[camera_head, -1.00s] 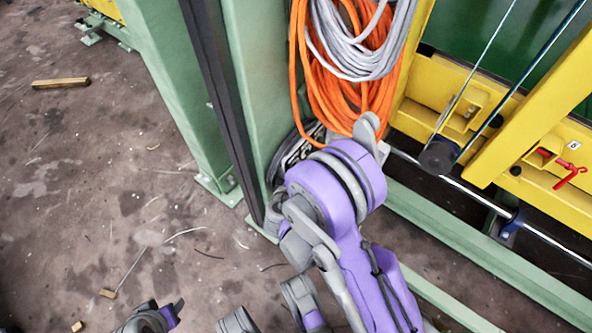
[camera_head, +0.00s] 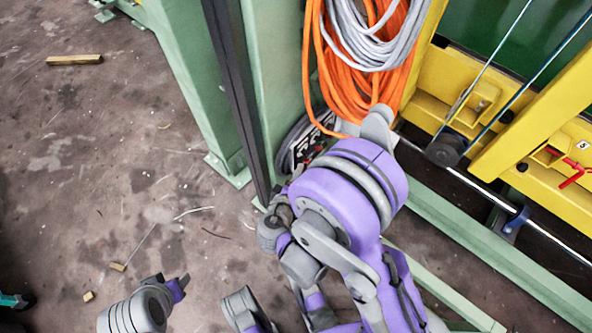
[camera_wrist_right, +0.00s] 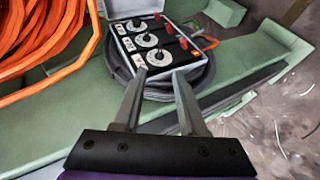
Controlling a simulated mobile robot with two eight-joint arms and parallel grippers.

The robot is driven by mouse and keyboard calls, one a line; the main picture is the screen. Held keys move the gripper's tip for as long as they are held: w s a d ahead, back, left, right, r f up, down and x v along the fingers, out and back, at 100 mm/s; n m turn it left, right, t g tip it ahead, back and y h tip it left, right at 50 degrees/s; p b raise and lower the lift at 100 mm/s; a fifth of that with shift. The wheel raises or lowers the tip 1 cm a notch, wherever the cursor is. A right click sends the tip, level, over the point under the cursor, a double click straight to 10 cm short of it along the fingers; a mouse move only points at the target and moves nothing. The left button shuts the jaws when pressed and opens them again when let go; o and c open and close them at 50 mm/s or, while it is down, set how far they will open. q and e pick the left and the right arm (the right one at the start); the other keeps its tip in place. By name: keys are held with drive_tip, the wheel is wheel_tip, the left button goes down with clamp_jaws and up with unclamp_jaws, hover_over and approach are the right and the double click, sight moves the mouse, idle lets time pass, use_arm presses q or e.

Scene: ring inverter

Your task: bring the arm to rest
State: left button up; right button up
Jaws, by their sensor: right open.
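My right gripper (camera_wrist_right: 160,73) shows in the right wrist view with its two fingers apart and nothing between them. Its fingertips overlap the lower edge of a grey case (camera_wrist_right: 150,48) with white dials and red connectors; contact cannot be told. In the head view, my purple and grey right arm (camera_head: 345,195) reaches up from the bottom, and its fingers cannot be made out. The case (camera_head: 305,150) shows partly behind this arm. Grey and purple parts of mine show at the lower left. My left gripper cannot be seen.
Orange cable coils (camera_head: 345,85) and a grey coil (camera_head: 365,35) hang just beyond the arm. Green posts (camera_head: 190,80) stand to the left. A yellow frame (camera_head: 520,120) and a metal rod (camera_head: 480,190) are at right. The floor at left is mostly free, with a wooden block (camera_head: 75,60).

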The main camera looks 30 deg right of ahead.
idle(0.3)
drive_tip(key=s+a+r+m+g+y, duration=0.1)
drive_tip(key=s+r+m+g+y, duration=0.25)
drive_tip(key=s, duration=0.45)
drive_tip(key=s+a+r+m+g+y, duration=0.1)
drive_tip(key=s+r+m+g+y, duration=0.1)
drive_tip(key=s+r+m+y, duration=0.4)
use_arm(q)
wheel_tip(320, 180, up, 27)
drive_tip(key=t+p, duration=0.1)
drive_tip(key=p, duration=2.3)
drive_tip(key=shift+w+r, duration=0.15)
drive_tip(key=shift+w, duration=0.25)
use_arm(e)
wheel_tip(320, 180, up, 26)
drive_tip(key=n+t+h, duration=0.1)
drive_tip(key=n, duration=0.1)
drive_tip(key=shift+d, duration=0.15)
drive_tip(key=shift+t, duration=0.25)
